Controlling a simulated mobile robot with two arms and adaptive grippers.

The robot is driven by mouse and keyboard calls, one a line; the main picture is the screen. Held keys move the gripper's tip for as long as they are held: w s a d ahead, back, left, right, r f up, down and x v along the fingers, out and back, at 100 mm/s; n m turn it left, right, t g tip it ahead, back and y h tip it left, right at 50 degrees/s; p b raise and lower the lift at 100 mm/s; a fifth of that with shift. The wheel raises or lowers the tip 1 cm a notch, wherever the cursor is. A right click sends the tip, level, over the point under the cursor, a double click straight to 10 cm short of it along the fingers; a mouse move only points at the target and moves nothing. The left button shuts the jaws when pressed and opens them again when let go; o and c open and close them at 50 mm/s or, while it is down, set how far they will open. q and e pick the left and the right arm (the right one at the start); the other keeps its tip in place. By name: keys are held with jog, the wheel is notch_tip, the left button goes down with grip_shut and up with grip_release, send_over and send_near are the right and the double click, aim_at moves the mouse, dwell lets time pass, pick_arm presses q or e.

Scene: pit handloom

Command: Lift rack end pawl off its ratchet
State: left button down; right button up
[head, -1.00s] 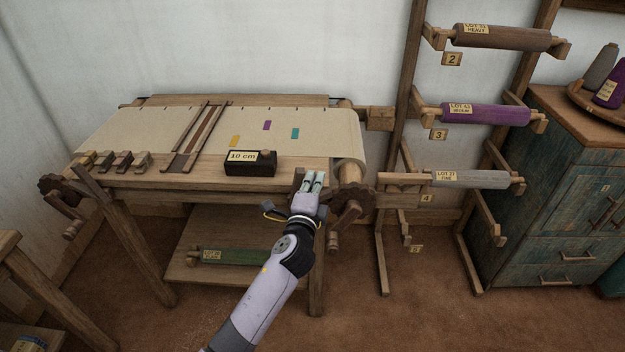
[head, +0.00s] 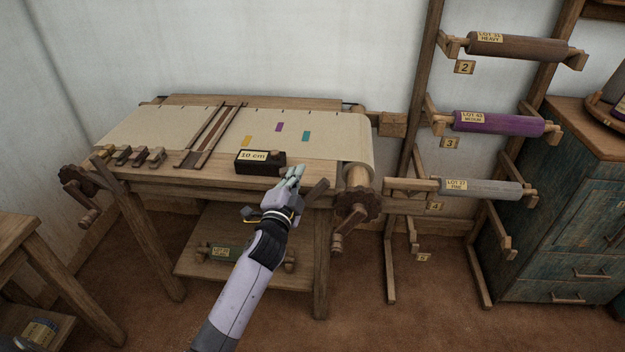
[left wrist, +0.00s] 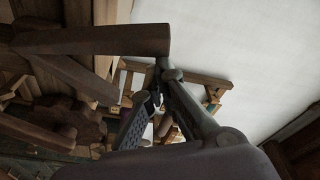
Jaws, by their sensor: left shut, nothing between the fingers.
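The ratchet wheel (head: 357,208) is the dark toothed wheel at the right end of the loom, with a crank beside it. A short wooden bar (head: 317,191), which looks like the pawl, leans up to the right just left of the wheel. Whether it touches the teeth cannot be told. My left gripper (head: 294,173) is shut and empty, at the loom's front edge just left of the bar. In the left wrist view, a wooden bar (left wrist: 90,40) lies close by the fingers (left wrist: 163,75), and dark toothed wood shows at lower left. My right gripper is not in view.
A black box labelled 10 cm (head: 260,162) sits on the loom's front beam, close to my gripper. A similar toothed wheel (head: 77,181) is at the loom's left end. A rack with labelled rolls (head: 498,123) stands at right. Open floor lies in front.

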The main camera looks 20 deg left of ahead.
aim_at(281, 173)
pick_arm(q)
jog(key=a+n, duration=0.2)
jog(key=a, duration=0.1)
jog(key=shift+s+f+n, duration=0.15)
jog(key=shift+s+n, duration=0.15)
jog(key=shift+s, duration=0.1)
jog(key=shift+s+a+f, duration=0.2)
jog(key=shift+a, duration=0.3)
jog(key=shift+s+a+f+n, duration=0.2)
jog(key=shift+a+f+n, duration=0.1)
jog(key=shift+a+n, duration=0.4)
